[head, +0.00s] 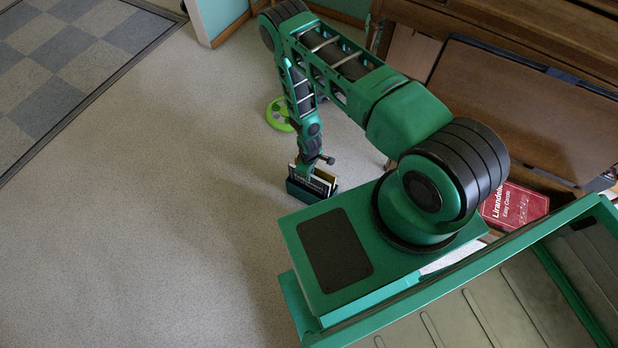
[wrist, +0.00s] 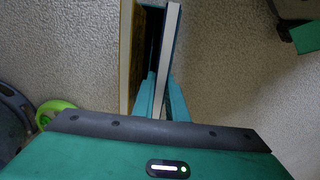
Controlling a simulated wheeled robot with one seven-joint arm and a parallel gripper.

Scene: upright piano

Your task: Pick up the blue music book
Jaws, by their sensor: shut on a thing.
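In the wrist view the blue music book (wrist: 175,40) shows edge-on, with a blue cover and a white page edge. The teal fingers of my gripper (wrist: 162,103) are closed on either side of its near end. A second book with a tan cover and pale page edge (wrist: 127,55) stands just left of it, across a dark gap. In the head view my gripper (head: 317,162) is low, over a small dark green holder (head: 300,193) with upright books in it. The blue book cannot be picked out clearly there.
A red book (head: 515,206) lies at the right near the wooden piano (head: 520,100). A lime green round object (head: 279,114) is on the floor beside my arm. A checkered mat (head: 60,70) lies at the upper left. The pale floor on the left is clear.

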